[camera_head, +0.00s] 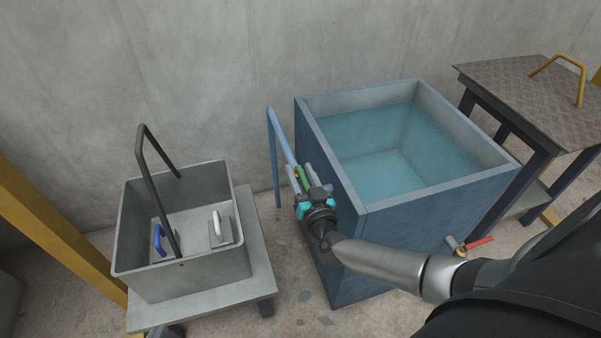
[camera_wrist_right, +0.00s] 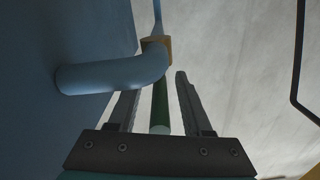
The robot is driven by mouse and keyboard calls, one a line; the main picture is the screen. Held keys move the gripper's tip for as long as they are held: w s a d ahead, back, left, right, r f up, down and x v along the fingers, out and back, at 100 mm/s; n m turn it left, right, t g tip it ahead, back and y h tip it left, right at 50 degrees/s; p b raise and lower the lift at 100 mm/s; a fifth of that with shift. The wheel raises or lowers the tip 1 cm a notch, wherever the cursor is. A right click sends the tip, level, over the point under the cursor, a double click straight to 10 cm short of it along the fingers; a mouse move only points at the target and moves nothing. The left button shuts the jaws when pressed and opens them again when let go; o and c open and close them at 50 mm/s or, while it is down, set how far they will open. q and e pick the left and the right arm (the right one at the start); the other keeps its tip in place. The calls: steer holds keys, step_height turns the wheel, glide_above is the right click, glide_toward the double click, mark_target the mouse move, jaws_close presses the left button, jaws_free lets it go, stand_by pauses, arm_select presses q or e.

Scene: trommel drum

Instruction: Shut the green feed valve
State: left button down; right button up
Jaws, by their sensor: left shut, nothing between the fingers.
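The green feed valve's handle (camera_head: 301,174) is beside the blue tank's left wall, at the lower end of the sloping blue pipe (camera_head: 282,138). In the right wrist view the green handle (camera_wrist_right: 160,104) runs from a brass-coloured valve body (camera_wrist_right: 157,43) on the blue pipe down between my fingers. My right gripper (camera_head: 302,174) is at this handle, its arm coming in from the right. In the right wrist view my right gripper (camera_wrist_right: 157,95) is open, one finger on each side of the handle, with gaps showing. My left gripper is out of view.
The blue tank (camera_head: 345,215) of water stands right of the valve, with a red-handled valve (camera_head: 478,243) low in front. A grey bin (camera_head: 180,275) with a black handle and trowels stands left on a stand. A metal-topped table (camera_head: 530,90) is at the right.

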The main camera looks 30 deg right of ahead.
jaws_close()
stand_by(1.3)
